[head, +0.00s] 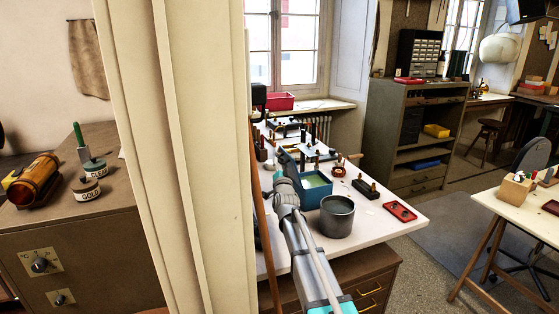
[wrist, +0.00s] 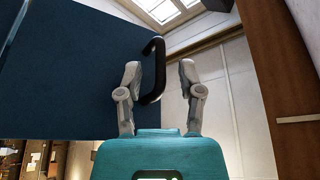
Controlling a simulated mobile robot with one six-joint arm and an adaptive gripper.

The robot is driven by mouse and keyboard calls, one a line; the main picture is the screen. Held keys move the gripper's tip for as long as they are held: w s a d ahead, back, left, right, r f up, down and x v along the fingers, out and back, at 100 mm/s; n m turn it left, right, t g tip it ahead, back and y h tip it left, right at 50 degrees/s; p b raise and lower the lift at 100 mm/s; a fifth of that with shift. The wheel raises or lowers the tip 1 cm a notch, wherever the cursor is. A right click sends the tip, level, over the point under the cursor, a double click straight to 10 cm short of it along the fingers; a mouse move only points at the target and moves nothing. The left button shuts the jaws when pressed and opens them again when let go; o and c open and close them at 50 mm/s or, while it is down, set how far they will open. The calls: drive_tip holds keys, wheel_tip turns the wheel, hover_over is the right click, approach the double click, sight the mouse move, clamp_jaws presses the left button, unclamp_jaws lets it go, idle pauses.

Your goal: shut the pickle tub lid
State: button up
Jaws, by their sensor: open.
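The pickle tub (head: 318,198) is a blue box on the white bench, with pale green liquid showing inside. Its blue lid (head: 287,162) stands raised at the left of the tub, so the tub is open. In the wrist view the lid (wrist: 75,75) is a large dark blue panel filling the left. Its black bar handle (wrist: 154,72) shows between the fingertips of my gripper (wrist: 160,75), closer to the left finger. My gripper is open and not closed on the handle; I cannot tell whether a finger touches it. In the head view my arm hides part of the tub.
A grey metal pot (head: 337,218) stands right of my arm, close to the tub. A red tray (head: 400,211) and a dark block with brass pieces (head: 366,187) lie farther right on the bench (head: 385,232). A cream pillar (head: 195,150) blocks the view on the left.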

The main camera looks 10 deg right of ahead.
drive_tip(key=shift+x, duration=0.8)
drive_tip(key=shift+c, duration=0.2)
clamp_jaws()
drive_tip(key=shift+d, duration=0.1)
